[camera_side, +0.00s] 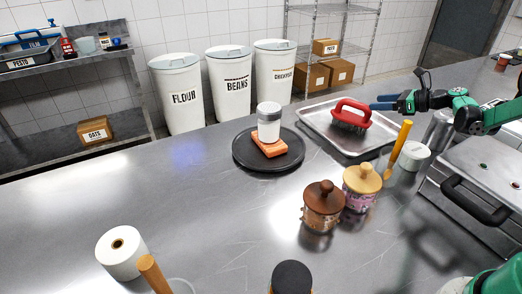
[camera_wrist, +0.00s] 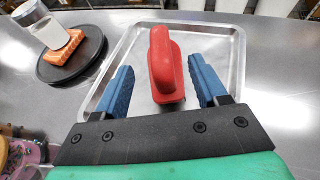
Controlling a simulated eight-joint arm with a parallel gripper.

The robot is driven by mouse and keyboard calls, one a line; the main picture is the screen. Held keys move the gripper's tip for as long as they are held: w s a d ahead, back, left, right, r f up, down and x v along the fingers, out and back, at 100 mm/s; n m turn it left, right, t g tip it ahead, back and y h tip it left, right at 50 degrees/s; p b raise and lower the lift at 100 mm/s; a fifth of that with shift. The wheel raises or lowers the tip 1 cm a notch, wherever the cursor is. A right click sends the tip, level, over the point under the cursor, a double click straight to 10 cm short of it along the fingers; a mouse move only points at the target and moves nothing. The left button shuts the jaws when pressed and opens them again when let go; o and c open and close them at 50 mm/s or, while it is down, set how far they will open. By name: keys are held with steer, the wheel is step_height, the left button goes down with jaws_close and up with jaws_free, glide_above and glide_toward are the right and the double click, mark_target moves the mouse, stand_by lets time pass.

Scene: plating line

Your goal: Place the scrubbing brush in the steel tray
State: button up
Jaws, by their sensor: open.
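The scrubbing brush (camera_side: 352,112), with a red looped handle and dark bristles, sits bristles down in the steel tray (camera_side: 372,144) at the back right of the counter. My gripper (camera_side: 376,102) is open just to the right of the brush in the side view, above the tray. In the wrist view, the brush (camera_wrist: 162,62) shows between and beyond the two blue fingers of my gripper (camera_wrist: 159,66), with gaps on both sides. The tray (camera_wrist: 214,50) spreads under it. The bristles are mostly hidden in the wrist view.
Two lidded jars (camera_side: 323,206) (camera_side: 361,188) and a white pot (camera_side: 414,156) stand in front. The left counter middle is clear.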

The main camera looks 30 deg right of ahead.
steer(key=s+a+r+n+g+h, duration=0.1)
steer(key=s+a+r+n+g, duration=0.15)
steer(key=a+n, duration=0.45)
steer(key=s+a+r+n+g, duration=0.2)
steer(key=s+a+r+n, duration=0.15)
steer(key=a+n, duration=0.35)
steer(key=s+a+n+h, duration=0.4)
steer(key=s+a+n, duration=0.6)
steer(key=n, duration=0.7)
steer(key=shift+s+a+f+n+g, duration=0.2)
steer(key=shift+s+f+n+g, duration=0.15)
steer(key=shift+s+g, duration=0.1)
